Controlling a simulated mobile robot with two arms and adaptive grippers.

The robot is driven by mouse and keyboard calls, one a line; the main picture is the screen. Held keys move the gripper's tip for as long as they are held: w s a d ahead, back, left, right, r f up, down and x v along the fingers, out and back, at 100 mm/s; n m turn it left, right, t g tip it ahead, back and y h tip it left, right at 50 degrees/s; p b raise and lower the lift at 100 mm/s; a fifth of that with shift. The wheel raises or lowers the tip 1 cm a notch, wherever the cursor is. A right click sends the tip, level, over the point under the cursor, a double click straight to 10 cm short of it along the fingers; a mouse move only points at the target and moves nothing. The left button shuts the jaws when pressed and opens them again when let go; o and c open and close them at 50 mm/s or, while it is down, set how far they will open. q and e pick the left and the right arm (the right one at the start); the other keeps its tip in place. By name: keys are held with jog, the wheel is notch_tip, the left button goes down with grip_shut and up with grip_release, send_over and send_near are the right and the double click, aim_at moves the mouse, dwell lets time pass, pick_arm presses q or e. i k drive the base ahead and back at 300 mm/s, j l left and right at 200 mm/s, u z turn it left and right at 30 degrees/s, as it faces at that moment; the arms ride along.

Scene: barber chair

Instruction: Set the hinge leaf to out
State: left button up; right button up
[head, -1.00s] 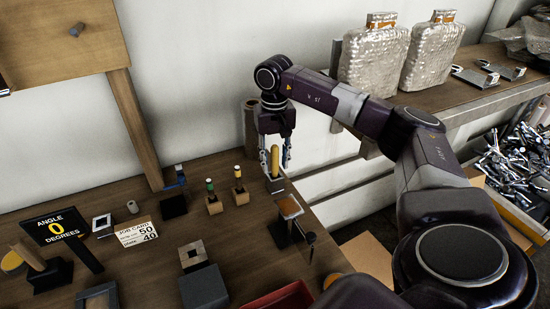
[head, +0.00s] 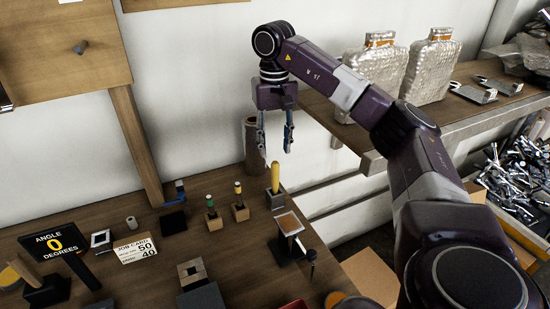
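My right gripper (head: 275,140) hangs fingers down above the yellow upright handle (head: 275,176), which stands on a small grey block near the right end of the wooden table. The fingers are apart with nothing between them, and the handle is clear below them. A brown square plate (head: 289,223) sits tilted on a dark stand in front of the handle. I cannot tell for certain which part is the hinge leaf. A black sign (head: 54,243) reads "ANGLE 0 DEGREES". My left gripper is not in view.
A brown cylinder (head: 252,142) stands behind the gripper by the wall. Small pegs on wooden blocks (head: 213,220) stand left of the handle. A job card (head: 135,249) reads 50 and 40. A shelf at right holds silvery flasks (head: 378,75).

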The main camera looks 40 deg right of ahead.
aim_at(304, 259)
jog(key=k+j, duration=0.5)
jog(key=j, duration=0.15)
jog(key=k+j, duration=0.5)
jog(key=j, duration=0.15)
jog(key=k+j, duration=0.55)
jog(key=j, duration=0.1)
